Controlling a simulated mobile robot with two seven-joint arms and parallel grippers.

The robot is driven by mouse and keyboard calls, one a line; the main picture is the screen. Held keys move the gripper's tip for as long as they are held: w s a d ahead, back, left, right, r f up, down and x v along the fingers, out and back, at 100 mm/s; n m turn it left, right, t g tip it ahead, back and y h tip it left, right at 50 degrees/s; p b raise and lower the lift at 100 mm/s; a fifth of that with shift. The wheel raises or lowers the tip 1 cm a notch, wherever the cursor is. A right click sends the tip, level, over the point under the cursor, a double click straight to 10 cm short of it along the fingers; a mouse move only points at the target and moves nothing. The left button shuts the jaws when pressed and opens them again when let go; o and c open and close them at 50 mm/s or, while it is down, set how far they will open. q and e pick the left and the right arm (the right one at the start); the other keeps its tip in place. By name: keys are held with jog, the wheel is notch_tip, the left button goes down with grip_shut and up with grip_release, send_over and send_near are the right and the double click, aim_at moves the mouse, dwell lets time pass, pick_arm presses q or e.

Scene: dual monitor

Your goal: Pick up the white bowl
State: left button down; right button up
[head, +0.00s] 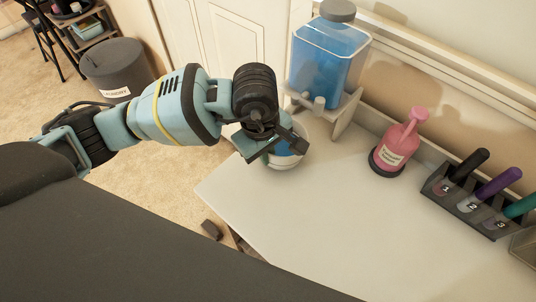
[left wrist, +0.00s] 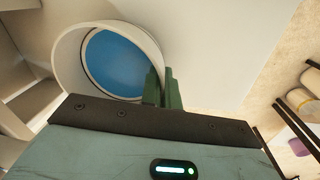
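The white bowl (head: 287,161) is at the far left end of the white table, in front of the blue dispenser. Its inside shows blue. My left gripper (head: 270,150) is at the bowl's near left side and hides part of it. In the left wrist view the bowl's pale rim (left wrist: 68,60) surrounds a round blue area. The two green fingers (left wrist: 162,88) are close together, one inside the bowl and one outside, with the bowl's wall between them. I cannot tell whether the bowl rests on the table. My right gripper is not in view.
The dispenser (head: 325,62) of blue liquid stands on a white stand behind the bowl. A pink pump bottle (head: 397,145) and a dark rack (head: 463,203) of marker-like tubes stand to the right. The table's middle (head: 330,220) is clear. A grey bin (head: 113,68) is on the floor.

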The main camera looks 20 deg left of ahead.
pick_arm(q)
jog(key=shift+s+d+r, duration=0.1)
jog(key=shift+s+r, duration=0.1)
jog(key=shift+r, duration=0.35)
jog(key=shift+s+d+r, duration=0.1)
jog(key=shift+s+r, duration=0.1)
jog(key=shift+r, duration=0.3)
jog(key=s+d, duration=0.1)
jog(key=s, duration=0.4)
jog(key=s+d+r, duration=0.1)
jog(key=s, duration=0.4)
jog(key=s+d+b, duration=0.1)
jog(key=s, duration=0.3)
jog(key=shift+s+d+r, duration=0.1)
jog(key=shift+s+r, duration=0.05)
jog(key=shift+s, duration=0.25)
